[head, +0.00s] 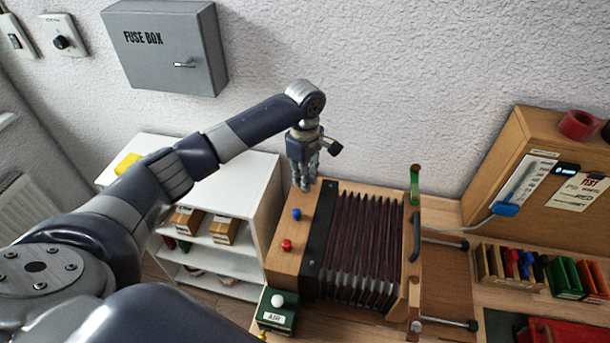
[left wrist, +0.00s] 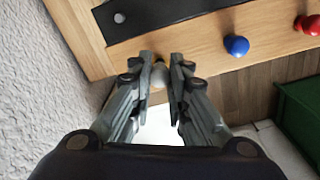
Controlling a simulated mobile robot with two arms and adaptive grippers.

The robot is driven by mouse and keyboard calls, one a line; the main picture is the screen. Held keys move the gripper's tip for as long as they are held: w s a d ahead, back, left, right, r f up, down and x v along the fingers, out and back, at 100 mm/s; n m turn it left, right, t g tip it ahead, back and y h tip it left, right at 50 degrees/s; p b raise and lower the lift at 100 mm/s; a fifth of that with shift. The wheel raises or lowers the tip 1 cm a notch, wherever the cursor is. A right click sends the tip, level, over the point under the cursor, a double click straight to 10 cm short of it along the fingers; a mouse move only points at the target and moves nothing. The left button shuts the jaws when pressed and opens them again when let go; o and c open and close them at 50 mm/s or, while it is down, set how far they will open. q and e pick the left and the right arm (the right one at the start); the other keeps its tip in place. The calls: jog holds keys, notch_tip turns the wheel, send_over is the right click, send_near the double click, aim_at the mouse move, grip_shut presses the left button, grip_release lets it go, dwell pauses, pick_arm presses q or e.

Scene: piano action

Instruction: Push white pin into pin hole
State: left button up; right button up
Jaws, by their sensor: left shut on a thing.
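The wooden bellows box (head: 290,245) stands on the bench, its board carrying a blue pin (head: 296,214) and a red pin (head: 287,245). My left gripper (head: 304,185) points down at the far end of that board, in line with these pins. In the left wrist view, its fingers (left wrist: 161,66) close on a pale round head, the white pin (left wrist: 159,77). The fingers cover most of it, and its hole and depth cannot be seen. The blue pin (left wrist: 236,45) and red pin (left wrist: 307,25) are to the right there. My right gripper is not in view.
A green box labelled AIR (head: 277,318) with a white knob stands in front. A white shelf (head: 250,185) is at left, and the textured wall (head: 400,90) is close behind. Dark pleated bellows (head: 360,245) and a green post (head: 415,184) lie right of the gripper.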

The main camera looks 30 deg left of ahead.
pick_arm(q)
jog(key=shift+f, duration=0.65)
dwell(0.8)
jog(key=o, duration=1.1)
jog(key=shift+r, duration=3.75)
jog(key=shift+f, duration=0.1)
